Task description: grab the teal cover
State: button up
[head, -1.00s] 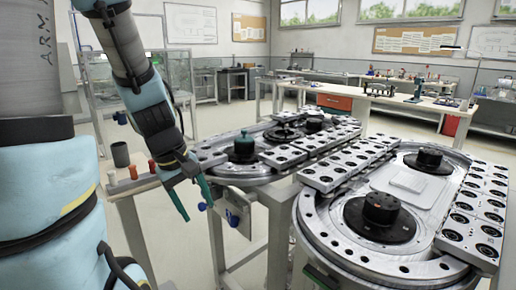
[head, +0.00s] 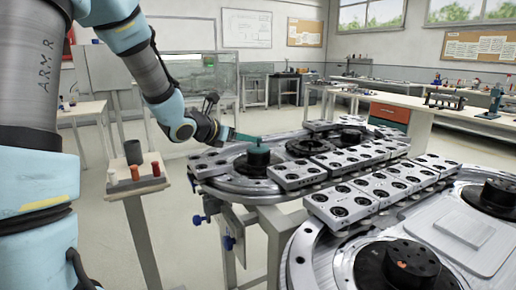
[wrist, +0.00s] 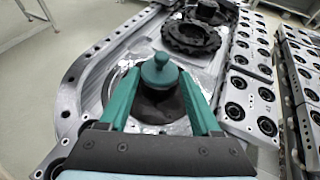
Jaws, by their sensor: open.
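The teal cover (wrist: 160,72) is a round cap with a small knob, sitting on a black hub (wrist: 158,104) on the ring track. In the head view the cover (head: 258,143) shows at the near left end of the track, on top of the black hub. My gripper (wrist: 160,78) is open, its two teal fingers on the left and right of the cover in the wrist view. In the head view my gripper (head: 250,138) reaches in from the left at the cover's height. I cannot tell whether the fingers touch it.
Silver carriage blocks (head: 300,172) line the track to the right of the cover. A black toothed ring (wrist: 195,38) lies beyond it in the wrist view. A small stand (head: 140,185) with a dark cup and red and white pieces stands at the left.

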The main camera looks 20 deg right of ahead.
aim_at(258, 147)
jog(key=p+x, duration=0.2)
jog(key=x, duration=0.6)
jog(key=shift+d+f, duration=0.2)
jog(key=shift+d, duration=0.15)
grip_shut()
